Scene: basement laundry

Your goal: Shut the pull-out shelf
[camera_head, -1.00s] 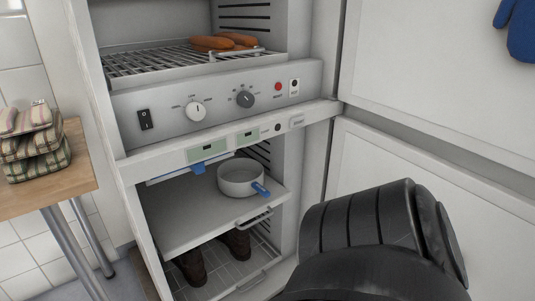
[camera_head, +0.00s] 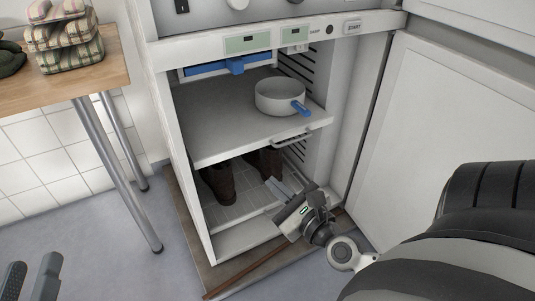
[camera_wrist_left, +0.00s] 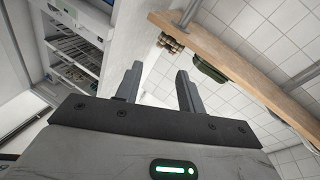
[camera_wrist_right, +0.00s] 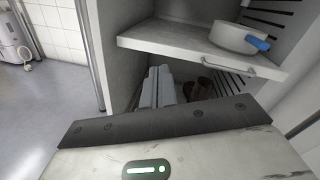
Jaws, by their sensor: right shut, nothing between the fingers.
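The pull-out shelf (camera_head: 225,115) is a light grey board with a bar handle (camera_head: 291,138) at its front right, in the open cabinet. It sticks out past the cabinet front. A grey pot (camera_head: 279,97) with a blue handle stands on it. My right gripper (camera_head: 275,185) is shut and empty, below the shelf and its handle, in front of the lower rack. In the right wrist view the shut fingers (camera_wrist_right: 158,88) point into the space under the shelf (camera_wrist_right: 180,47). My left gripper (camera_head: 34,282) is open and empty at the lower left, away from the cabinet.
Brown boots (camera_head: 217,184) stand on the lower rack (camera_head: 238,207). A blue-fronted drawer (camera_head: 229,66) is above the shelf. The open white door (camera_head: 420,130) is at the right. A wooden table (camera_head: 85,70) with folded cloths (camera_head: 65,45) stands at the left. The floor between is clear.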

